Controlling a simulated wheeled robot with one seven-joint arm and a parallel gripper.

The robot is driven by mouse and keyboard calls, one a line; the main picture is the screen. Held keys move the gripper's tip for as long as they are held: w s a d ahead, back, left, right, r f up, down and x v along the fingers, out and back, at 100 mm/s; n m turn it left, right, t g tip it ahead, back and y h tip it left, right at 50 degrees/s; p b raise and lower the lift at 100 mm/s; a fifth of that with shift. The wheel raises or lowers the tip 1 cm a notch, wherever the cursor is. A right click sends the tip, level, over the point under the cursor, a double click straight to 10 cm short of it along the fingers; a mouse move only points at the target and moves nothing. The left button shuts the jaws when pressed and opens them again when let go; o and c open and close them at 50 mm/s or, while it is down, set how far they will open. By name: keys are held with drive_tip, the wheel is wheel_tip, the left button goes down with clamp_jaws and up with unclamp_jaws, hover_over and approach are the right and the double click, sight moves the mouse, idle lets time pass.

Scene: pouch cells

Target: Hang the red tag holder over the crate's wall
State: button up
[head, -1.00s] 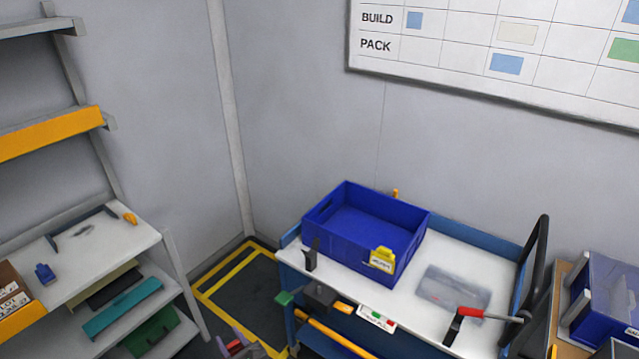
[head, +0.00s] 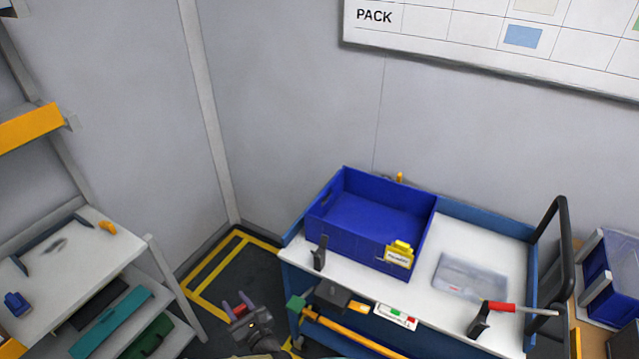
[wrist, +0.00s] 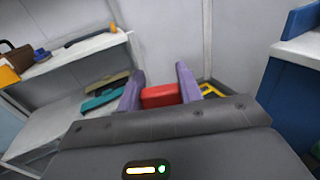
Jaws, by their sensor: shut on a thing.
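My gripper (wrist: 160,92), with two purple fingers, is shut on the red tag holder (wrist: 160,97), a red block between the fingertips in the wrist view. In the head view my gripper (head: 238,304) is low, over the floor to the left of the white-topped cart; the holder is small there and hard to make out. The blue crate (head: 345,242) stands on the cart, open at the top and looking empty. A yellow tag holder (head: 400,252) with a white label hangs on its front wall near the right corner. My gripper is well apart from the crate.
The cart top (head: 415,298) also bears a clear flat bag (head: 470,277), black clips and a red-handled tool (head: 500,306). A black handle (head: 562,240) rises at its right end. Shelves (head: 90,255) stand at left. Yellow-taped floor (head: 215,285) between is clear.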

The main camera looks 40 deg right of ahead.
drive_tip(key=shift+d+r, duration=0.1)
drive_tip(key=shift+d, duration=0.05)
drive_tip(key=w+d+r+m+g+h, duration=0.2)
drive_tip(key=w+d+r+m+h, duration=0.25)
drive_tip(key=d, duration=0.25)
drive_tip(key=w+d+r+m+g+h, duration=0.1)
drive_tip(key=w+d+r+m+h, duration=0.2)
drive_tip(key=d+r+h, duration=0.4)
drive_tip(key=s+d+r+m+g+h+p, duration=0.1)
drive_tip(key=d+r+m+g+h, duration=0.1)
drive_tip(key=d, duration=0.7)
drive_tip(key=s+d+r+m+g+h, duration=0.1)
drive_tip(key=d+r+m+g+h, duration=0.2)
drive_tip(key=d+r+g, duration=0.3)
drive_tip(key=d+r+m, duration=0.1)
drive_tip(key=d+r, duration=0.1)
drive_tip(key=d, duration=0.2)
drive_tip(key=shift+d+p, duration=0.25)
drive_tip(key=shift+p, duration=0.1)
drive_tip(key=shift+f+b, duration=2)
drive_tip(key=shift+f, duration=0.9)
drive_tip(key=shift+f+b, duration=1)
drive_tip(key=shift+f, duration=0.9)
